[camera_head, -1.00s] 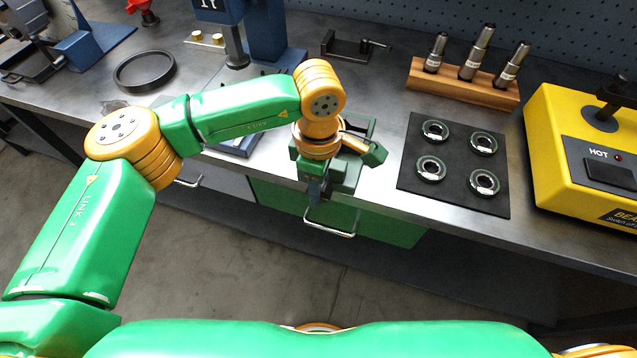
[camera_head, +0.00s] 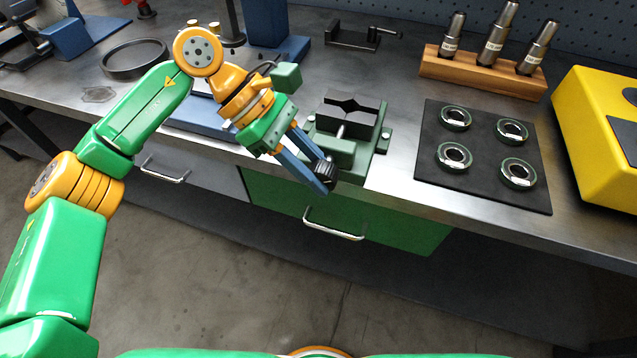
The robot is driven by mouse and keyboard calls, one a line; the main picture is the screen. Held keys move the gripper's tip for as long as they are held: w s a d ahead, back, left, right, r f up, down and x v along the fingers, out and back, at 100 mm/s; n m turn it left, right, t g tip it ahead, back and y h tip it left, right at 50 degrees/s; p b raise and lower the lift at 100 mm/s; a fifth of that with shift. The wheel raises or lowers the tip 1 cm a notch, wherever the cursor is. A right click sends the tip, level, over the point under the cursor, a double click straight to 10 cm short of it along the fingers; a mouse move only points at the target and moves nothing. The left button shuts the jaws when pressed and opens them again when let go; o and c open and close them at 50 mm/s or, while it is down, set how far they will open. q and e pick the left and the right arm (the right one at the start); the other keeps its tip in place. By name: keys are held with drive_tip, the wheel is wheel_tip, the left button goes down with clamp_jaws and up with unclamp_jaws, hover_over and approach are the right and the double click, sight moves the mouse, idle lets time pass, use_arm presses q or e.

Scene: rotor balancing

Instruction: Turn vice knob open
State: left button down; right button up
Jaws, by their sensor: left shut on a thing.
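The green vice (camera_head: 352,150) stands at the front edge of the workbench, with dark jaws (camera_head: 349,107) that have a gap between them. Its black knob (camera_head: 327,172) is at the front, toward me. My left gripper (camera_head: 322,176) comes in from the left with its blue fingers shut on the knob. One finger covers part of the knob. My right gripper is not in view.
Right of the vice, a black mat (camera_head: 480,190) holds several ring-shaped parts. A wooden block (camera_head: 483,75) with tool holders and a yellow machine (camera_head: 605,135) stand farther right. A green drawer (camera_head: 385,222) with a handle (camera_head: 333,232) lies below.

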use_arm(q)
drive_tip(key=h+b, duration=0.2)
drive_tip(key=b, duration=0.2)
drive_tip(key=f+g+h+b, duration=0.1)
drive_tip(key=h+b, duration=0.2)
drive_tip(key=b, duration=0.1)
drive_tip(key=g+h+b, duration=0.1)
drive_tip(key=h+b, duration=0.1)
drive_tip(key=b, duration=0.2)
drive_tip(key=shift+a+f+h, duration=0.1)
drive_tip(key=shift+f+h, duration=0.2)
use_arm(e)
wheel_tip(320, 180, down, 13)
use_arm(q)
drive_tip(key=g+h+b, duration=0.1)
drive_tip(key=h+b, duration=0.1)
drive_tip(key=b, duration=0.1)
drive_tip(key=shift+r, duration=0.1)
drive_tip(key=shift+r+h+b, duration=0.15)
drive_tip(key=shift+h+b, duration=0.15)
drive_tip(key=shift+b, duration=0.35)
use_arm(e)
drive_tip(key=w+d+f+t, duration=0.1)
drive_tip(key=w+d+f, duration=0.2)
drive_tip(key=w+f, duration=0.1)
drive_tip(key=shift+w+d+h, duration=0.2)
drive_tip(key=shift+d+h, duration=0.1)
